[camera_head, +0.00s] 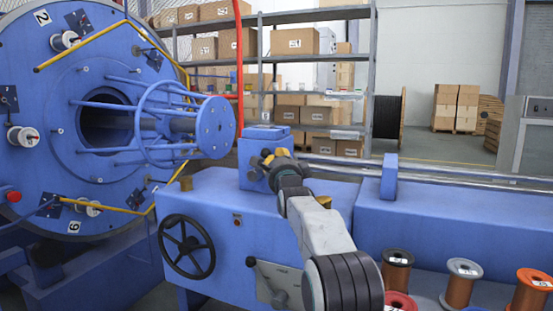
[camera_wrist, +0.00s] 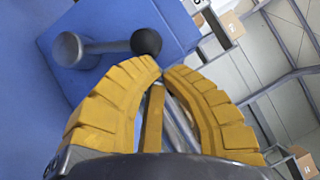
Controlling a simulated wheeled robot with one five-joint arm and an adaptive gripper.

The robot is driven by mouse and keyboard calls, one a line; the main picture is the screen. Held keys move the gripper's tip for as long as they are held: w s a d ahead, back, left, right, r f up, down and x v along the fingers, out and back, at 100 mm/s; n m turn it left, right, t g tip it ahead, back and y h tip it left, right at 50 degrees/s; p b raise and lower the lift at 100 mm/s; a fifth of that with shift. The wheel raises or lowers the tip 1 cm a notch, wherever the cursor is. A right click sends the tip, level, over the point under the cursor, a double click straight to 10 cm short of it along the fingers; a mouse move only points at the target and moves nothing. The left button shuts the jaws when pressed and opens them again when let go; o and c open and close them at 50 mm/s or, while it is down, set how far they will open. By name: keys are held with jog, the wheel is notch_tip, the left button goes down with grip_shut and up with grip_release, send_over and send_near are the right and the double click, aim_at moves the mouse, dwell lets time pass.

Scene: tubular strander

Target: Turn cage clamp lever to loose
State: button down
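In the wrist view a grey lever with a black ball knob (camera_wrist: 147,41) juts from a round grey pivot (camera_wrist: 70,48) on a blue block. In the head view this block (camera_head: 265,132) stands on the blue machine bed, with the pivot (camera_head: 252,175) on its near face. My gripper (camera_head: 266,160) is in front of the block and hides most of the lever there. Its yellow fingers curve together, tips nearly meeting (camera_wrist: 162,67), with nothing seen held. The fingertips lie just below the knob in the wrist view. I cannot tell whether they touch it.
A big blue cage wheel (camera_head: 40,110) fills the left. A black handwheel (camera_head: 186,246) and a second ball-knob lever (camera_head: 251,262) are on the bed's front. Several wire spools (camera_head: 461,283) stand at lower right. Parallel rods (camera_head: 335,160) run rightward behind the gripper.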

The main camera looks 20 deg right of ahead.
jog(key=shift+w+a+r+n+p, duration=0.2)
jog(key=shift+r+n+p, duration=0.1)
jog(key=shift+p, duration=0.65)
